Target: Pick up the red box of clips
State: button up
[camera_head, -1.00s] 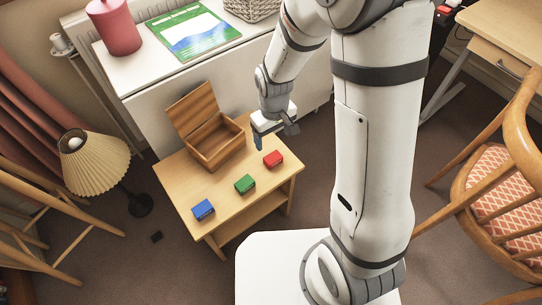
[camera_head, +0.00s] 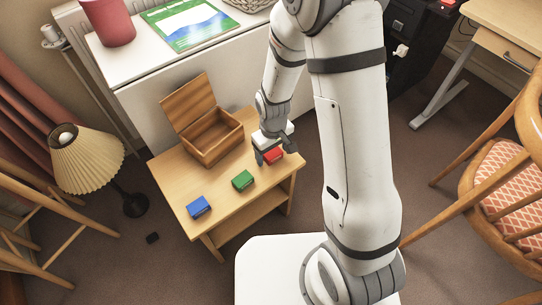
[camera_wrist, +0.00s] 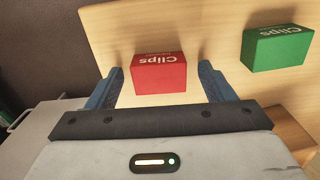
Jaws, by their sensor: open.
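The red box of clips (camera_head: 273,156) lies on the small wooden table (camera_head: 228,209), near its right end. In the wrist view the red box (camera_wrist: 159,73) sits between the two blue fingers of my gripper (camera_wrist: 160,78), with a gap on each side. My gripper (camera_head: 270,157) is open and low over the table at the box. In the head view it partly hides the box. I cannot tell how far above the tabletop the fingertips are.
A green clips box (camera_head: 243,180) and a blue box (camera_head: 199,207) lie on the same table. An open wooden box (camera_head: 214,143) with its lid up stands behind them. A lamp (camera_head: 87,160) stands to the left, and a chair (camera_head: 500,190) to the right.

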jog(key=shift+c, duration=0.3)
jog(key=c, duration=1)
